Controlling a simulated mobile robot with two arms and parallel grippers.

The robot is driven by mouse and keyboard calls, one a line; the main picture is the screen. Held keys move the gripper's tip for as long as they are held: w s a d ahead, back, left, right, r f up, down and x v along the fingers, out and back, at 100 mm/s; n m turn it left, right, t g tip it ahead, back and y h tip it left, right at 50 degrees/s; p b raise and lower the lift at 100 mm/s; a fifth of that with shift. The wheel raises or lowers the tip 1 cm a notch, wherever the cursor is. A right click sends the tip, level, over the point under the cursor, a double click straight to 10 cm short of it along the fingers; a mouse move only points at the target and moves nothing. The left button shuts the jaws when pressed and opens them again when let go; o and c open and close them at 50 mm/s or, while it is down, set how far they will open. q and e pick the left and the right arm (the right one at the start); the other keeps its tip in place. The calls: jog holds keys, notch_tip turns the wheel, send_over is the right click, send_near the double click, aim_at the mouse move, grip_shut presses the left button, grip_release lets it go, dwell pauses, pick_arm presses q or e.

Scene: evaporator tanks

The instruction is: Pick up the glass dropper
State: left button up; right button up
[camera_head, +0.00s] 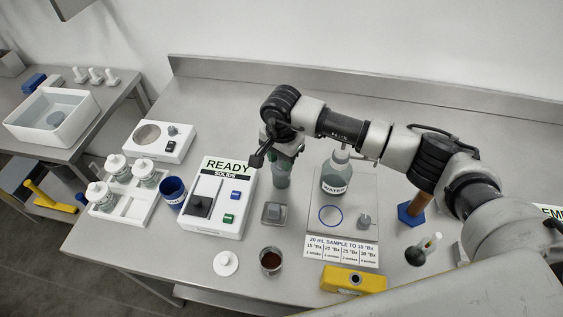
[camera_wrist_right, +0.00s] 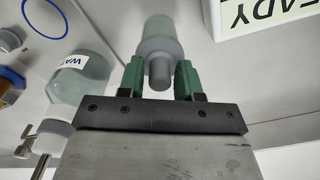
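A slim white-tipped stick (camera_head: 432,242) leans in a small dark holder (camera_head: 415,255) at the right; it may be the glass dropper, but it is too small to be sure. My right gripper (camera_head: 281,157) points down left of the water bottle (camera_head: 336,174), away from that stick. In the right wrist view its green fingers (camera_wrist_right: 160,80) are apart, with gaps on both sides of the narrow end of a grey translucent object (camera_wrist_right: 158,42). That object also shows below the gripper in the head view (camera_head: 281,180). My left gripper is not in view.
The READY solids analyser (camera_head: 217,198) stands left of the gripper. A grey square block (camera_head: 274,212), a cup of brown liquid (camera_head: 271,262) and a yellow device (camera_head: 353,280) are in front. A blue stand with a brown handle (camera_head: 411,214) is under my right arm.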

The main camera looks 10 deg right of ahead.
grip_shut()
notch_tip(320, 180, up, 10)
jog(key=b, duration=0.3)
jog(key=shift+b, duration=0.3)
jog(key=shift+r, duration=0.25)
